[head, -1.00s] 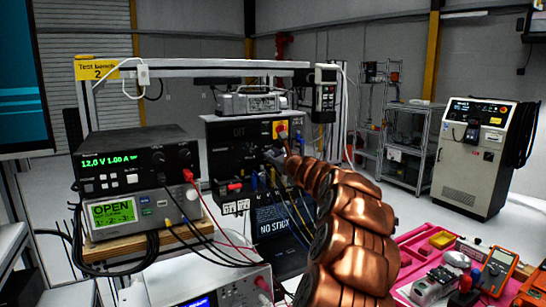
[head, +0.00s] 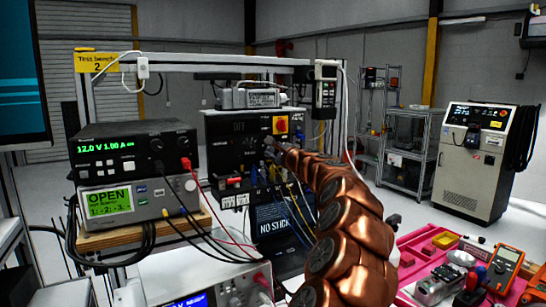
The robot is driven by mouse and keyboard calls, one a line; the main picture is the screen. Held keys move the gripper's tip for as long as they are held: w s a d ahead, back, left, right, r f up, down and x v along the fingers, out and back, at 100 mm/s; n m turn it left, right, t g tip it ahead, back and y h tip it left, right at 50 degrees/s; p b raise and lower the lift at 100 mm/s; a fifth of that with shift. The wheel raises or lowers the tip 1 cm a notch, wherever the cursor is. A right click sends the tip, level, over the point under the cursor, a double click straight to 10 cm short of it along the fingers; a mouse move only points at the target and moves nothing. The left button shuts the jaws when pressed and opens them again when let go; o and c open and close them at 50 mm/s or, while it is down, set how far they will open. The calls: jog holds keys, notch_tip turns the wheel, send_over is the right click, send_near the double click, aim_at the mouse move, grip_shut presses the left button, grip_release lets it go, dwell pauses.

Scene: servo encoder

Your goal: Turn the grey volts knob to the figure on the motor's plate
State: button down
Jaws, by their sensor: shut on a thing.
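My copper-coloured arm reaches from the lower right to the black panel (head: 222,160) under the bench frame. My gripper (head: 270,146), small and grey, is at the panel's face, just below the red and yellow switch. It is shut on a small grey part there, seemingly the grey volts knob; the jaws and arm hide it, so its pointer and scale cannot be read. A grey motor-like unit (head: 237,98) lies on top of the panel. It has a pale plate (head: 262,99), whose figures are too small to read.
A power supply (head: 135,150) at left reads 12.0 V 1.00 A, above a meter (head: 124,203) reading OPEN. Red, black, yellow and blue leads hang before the panel. A pink tray (head: 413,262) with tools and an orange multimeter (head: 505,268) is at right.

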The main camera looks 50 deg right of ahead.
jog(key=shift+f+n+b, duration=0.1)
jog(key=shift+n+b, duration=0.2)
jog(key=shift+n, duration=0.2)
jog(key=c, duration=0.9)
grip_release()
jog(key=shift+c, duration=0.2)
jog(key=shift+v, duration=0.85)
jog(key=v, duration=1)
jog(key=shift+s, duration=0.2)
